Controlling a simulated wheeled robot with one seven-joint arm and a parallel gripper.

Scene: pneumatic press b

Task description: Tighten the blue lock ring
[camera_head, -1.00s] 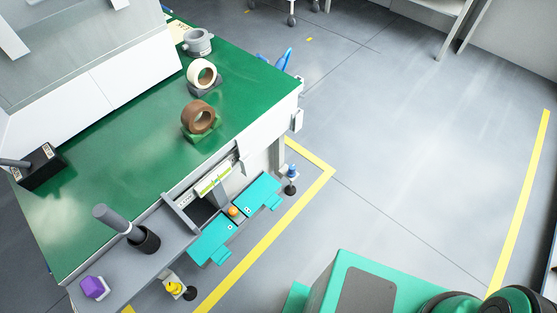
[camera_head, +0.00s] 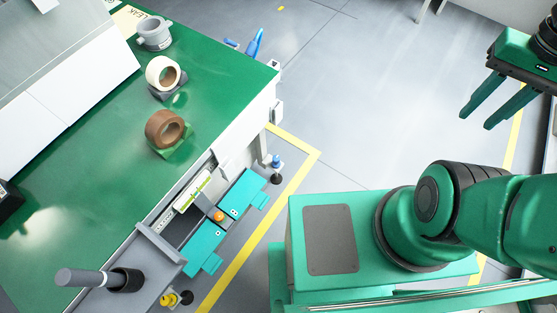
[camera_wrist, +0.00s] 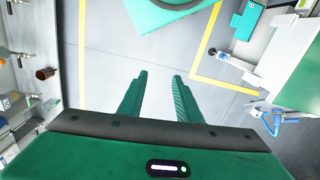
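A small blue ring-like part (camera_head: 276,160) sits above a black foot at the right end of the teal panels, beside the table's front. I take it to be the blue lock ring; it is too small to see its threads or how tight it is. A dark-ended fitting shows beside the table in the wrist view (camera_wrist: 216,54), probably the same part. My gripper (camera_head: 477,120) is in the upper right of the head view, far from the ring, over open floor. Its two green fingers are apart and empty in the wrist view (camera_wrist: 160,74).
The green table (camera_head: 90,180) carries a brown roll (camera_head: 165,129), a cream roll (camera_head: 163,73) and a grey cup (camera_head: 154,33). A yellow knob (camera_head: 168,299), an orange knob (camera_head: 218,215) and a grey lever (camera_head: 80,278) are nearby. A blue tool (camera_head: 255,43) hangs beyond. The floor is clear.

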